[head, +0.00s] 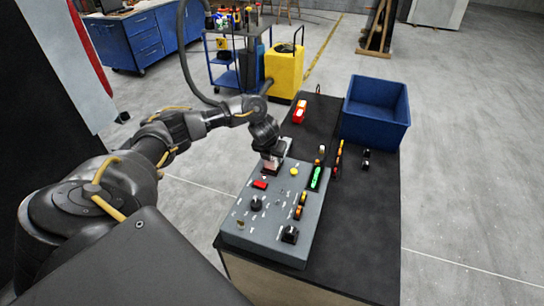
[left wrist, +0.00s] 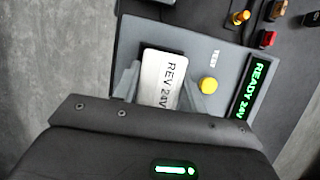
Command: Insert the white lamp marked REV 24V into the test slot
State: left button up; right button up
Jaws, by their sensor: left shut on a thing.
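The white lamp marked REV 24V (left wrist: 160,80) sits between the fingers of my left gripper (left wrist: 163,92), its label facing the left wrist camera. In the head view my left gripper (head: 272,160) is shut on it at the far left corner of the grey test panel (head: 240,222). The word TEST stands on the panel beside the lamp, near a yellow button (left wrist: 208,85). The test slot itself is hidden by the lamp and gripper, and I cannot tell whether the lamp is inside it. A green display (left wrist: 254,90) reads READY 24V. My right gripper is not in view.
A blue bin (head: 376,108) stands at the back right of the dark table (head: 352,238). Red lamps (head: 299,112) lie at the back, and several small coloured parts lie right of the panel. The table's front right is clear. A yellow container (head: 283,72) stands beyond.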

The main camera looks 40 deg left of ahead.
pick_arm(q)
jog(key=shift+f+b, duration=0.55)
jog(key=shift+f, duration=0.05)
jog(key=o, duration=0.8)
jog(key=shift+c, duration=0.2)
jog(key=p+v, duration=0.2)
jog(key=p, duration=0.1)
jog(key=shift+s+r, duration=0.1)
jog(key=shift+r, duration=0.25)
jog(key=p+v, duration=0.2)
jog(key=shift+s+d+r, duration=0.1)
jog(key=shift+s+r, duration=0.05)
jog(key=shift+r, duration=0.2)
jog(key=shift+v, duration=2.75)
